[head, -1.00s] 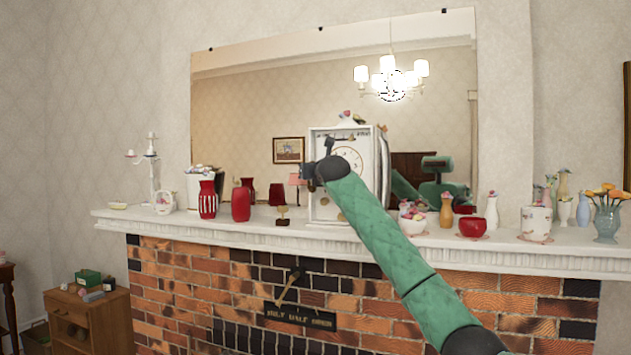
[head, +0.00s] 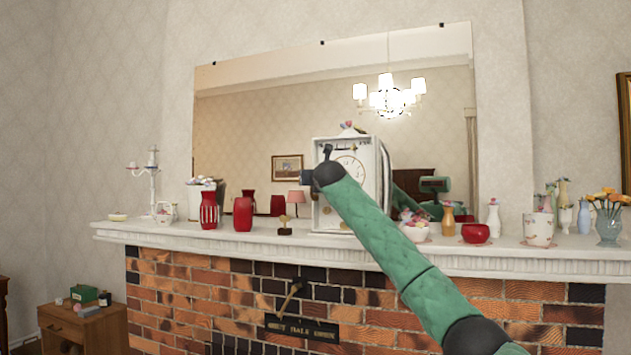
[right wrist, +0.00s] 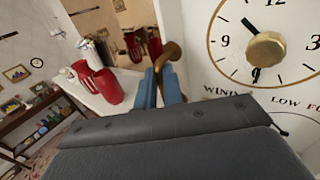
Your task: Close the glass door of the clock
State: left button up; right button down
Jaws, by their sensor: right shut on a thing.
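The clock (head: 340,220) is a white upright box with a round dial, standing on the mantel in the head view. Its dial (right wrist: 275,45) with a gold centre knob fills the right of the right wrist view. The clear glass is hard to make out, so I cannot tell how far the door stands open. My right gripper (head: 308,178) is at the clock's left front edge, with my forearm across its lower right. In the right wrist view its blue fingers (right wrist: 163,88) are shut on a curved brass handle (right wrist: 168,58) beside the white frame. My left gripper is not in view.
Red vases (head: 243,213), a small trophy (head: 285,226) and a pink lamp (head: 296,197) stand left of the clock. A flowered bowl (head: 415,232) and several vases stand to its right. A mirror (head: 240,130) hangs behind. The brick fireplace (head: 190,290) is below.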

jog(key=shift+s+a+r, duration=0.1)
jog(key=shift+s+a, duration=0.05)
jog(key=shift+a, duration=0.45)
jog(key=c, duration=1.7)
grip_release()
jog(key=shift+a, duration=0.1)
jog(key=shift+o, duration=0.8)
jog(key=shift+w+a, duration=0.2)
jog(key=shift+a, duration=0.2)
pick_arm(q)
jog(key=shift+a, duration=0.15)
pick_arm(e)
jog(key=shift+d+f, duration=0.2)
jog(key=shift+d, duration=0.05)
jog(key=shift+d, duration=0.15)
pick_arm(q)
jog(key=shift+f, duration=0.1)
